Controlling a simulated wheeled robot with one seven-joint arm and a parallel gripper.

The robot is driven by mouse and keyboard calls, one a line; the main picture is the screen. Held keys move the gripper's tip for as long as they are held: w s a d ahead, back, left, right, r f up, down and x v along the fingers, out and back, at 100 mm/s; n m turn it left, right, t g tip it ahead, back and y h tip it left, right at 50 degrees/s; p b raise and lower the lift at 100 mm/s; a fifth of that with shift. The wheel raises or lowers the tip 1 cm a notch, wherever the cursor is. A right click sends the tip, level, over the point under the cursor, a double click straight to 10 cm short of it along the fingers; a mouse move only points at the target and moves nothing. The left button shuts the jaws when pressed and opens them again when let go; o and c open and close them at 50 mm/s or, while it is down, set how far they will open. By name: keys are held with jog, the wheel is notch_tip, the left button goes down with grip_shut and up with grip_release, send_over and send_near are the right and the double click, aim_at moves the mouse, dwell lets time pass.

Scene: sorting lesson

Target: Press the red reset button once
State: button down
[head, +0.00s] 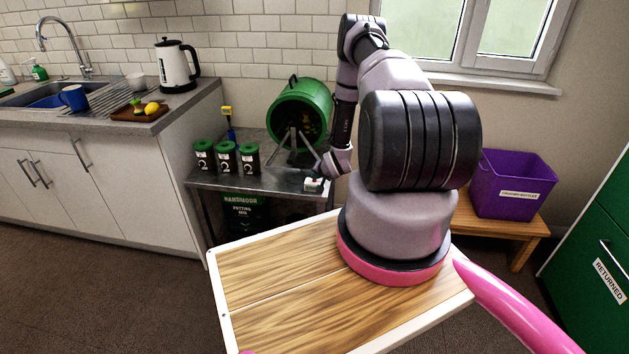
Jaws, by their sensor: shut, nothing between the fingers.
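A small pale box (313,186) sits on the right front part of the metal side table. It is the likely housing of the reset button, but no red button top shows clearly, as my gripper (315,177) covers part of the box. My gripper is small in the head view. It is shut and empty, with its dark fingers pointing down at the top of the box. Whether the fingertips touch the box or hover just above it, I cannot tell.
A green drum (287,98) on a metal stand is just behind my gripper. Several green-lidded dark tubs (226,158) stand left on the metal table (262,178). A purple crate (490,195) sits on a wooden bench at right. Bare tabletop lies between tubs and box.

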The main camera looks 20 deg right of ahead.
dwell(0.3)
jog(key=shift+r, duration=0.85)
jog(key=shift+r, duration=2.5)
